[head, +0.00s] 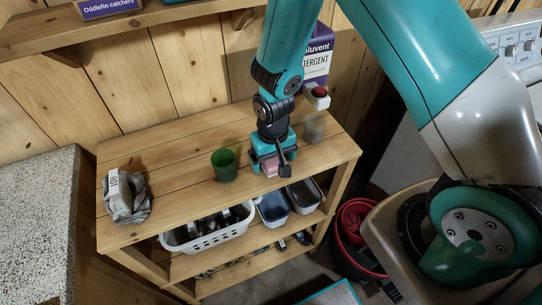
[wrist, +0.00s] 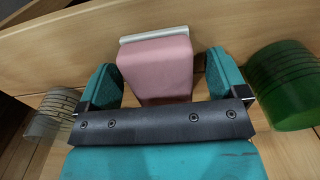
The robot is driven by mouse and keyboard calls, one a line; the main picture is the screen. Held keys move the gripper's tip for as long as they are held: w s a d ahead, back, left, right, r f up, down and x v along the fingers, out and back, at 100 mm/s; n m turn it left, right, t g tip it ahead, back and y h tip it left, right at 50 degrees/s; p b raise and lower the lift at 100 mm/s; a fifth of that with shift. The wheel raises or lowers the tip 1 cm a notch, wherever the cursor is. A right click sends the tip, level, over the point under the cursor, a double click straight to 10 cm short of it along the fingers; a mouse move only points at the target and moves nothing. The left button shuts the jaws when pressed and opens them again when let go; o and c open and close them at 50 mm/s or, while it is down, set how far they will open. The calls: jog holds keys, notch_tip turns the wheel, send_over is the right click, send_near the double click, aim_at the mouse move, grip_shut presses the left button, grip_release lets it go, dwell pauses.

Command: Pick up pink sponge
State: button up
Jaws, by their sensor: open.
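The pink sponge (wrist: 158,70) has a pale strip along its far edge in the wrist view. It lies on the wooden shelf top and shows only partly in the head view (head: 270,170), below my gripper. My gripper (wrist: 160,85) is open, with one teal finger on each side of the sponge. A small gap shows between each finger and the sponge. In the head view my gripper (head: 271,168) is low over the shelf top near its front edge.
A green cup (head: 224,165) stands left of my gripper and a clear jar (head: 315,128) stands to the right. A grey cloth bundle (head: 126,197) lies at the left end. A detergent box (head: 318,55) stands behind. The shelf top (head: 170,180) is bare between cup and cloth.

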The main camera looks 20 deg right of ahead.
jog(key=c, duration=1.1)
jog(key=shift+o, duration=0.2)
notch_tip(320, 180, up, 20)
jog(key=b, duration=0.2)
jog(key=shift+o, duration=0.9)
jog(key=shift+f, duration=0.1)
jog(key=shift+c, duration=0.3)
